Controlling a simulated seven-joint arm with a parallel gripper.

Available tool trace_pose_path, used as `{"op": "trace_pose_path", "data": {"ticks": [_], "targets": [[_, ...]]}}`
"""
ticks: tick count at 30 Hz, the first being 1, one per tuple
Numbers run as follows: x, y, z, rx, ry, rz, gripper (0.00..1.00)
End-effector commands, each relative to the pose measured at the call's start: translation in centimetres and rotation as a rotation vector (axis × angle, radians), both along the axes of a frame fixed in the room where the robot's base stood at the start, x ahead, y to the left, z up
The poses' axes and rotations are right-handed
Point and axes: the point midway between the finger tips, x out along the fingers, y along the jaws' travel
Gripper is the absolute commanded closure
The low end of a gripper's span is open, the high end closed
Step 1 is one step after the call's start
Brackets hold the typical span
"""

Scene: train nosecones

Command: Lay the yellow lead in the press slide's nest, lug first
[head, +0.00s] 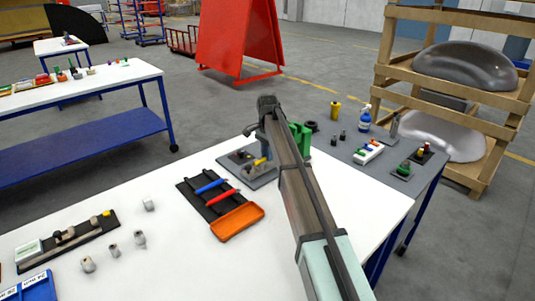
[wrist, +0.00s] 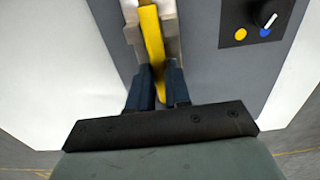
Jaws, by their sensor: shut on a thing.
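The yellow lead (wrist: 152,35) runs up the wrist view from between my fingers. My gripper (wrist: 158,75) is shut on it, one dark blue finger on each side. The lead's far part lies between the pale walls of a channel, apparently the press slide's nest (wrist: 131,32); I cannot tell whether it rests on the floor. Its lug end is not clear. In the head view, a bit of yellow (head: 259,161) shows by the grey press base (head: 238,158), beside the green press body (head: 301,141). My arm hides part of the press there.
A panel with a knob and yellow and blue dots (wrist: 232,35) lies right of the channel. A black rack (head: 190,196) holds a blue and a red lead, with an orange tray (head: 238,221) in front. Several small grey parts stand at left. White tabletop between is clear.

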Motion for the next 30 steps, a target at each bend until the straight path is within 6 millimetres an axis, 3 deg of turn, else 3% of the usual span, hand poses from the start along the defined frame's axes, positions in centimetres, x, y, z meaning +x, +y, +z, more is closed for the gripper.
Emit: {"op": "trace_pose_path", "data": {"ticks": [11,12,21,30], "targets": [[0.01,0.00,-0.31,0.000,0.000,0.000,1.00],[0.01,0.00,-0.32,0.000,0.000,0.000,0.80],[0.01,0.01,-0.30,0.000,0.000,0.000,0.52],[0.02,0.01,-0.06,0.000,0.000,0.000,0.52]]}}
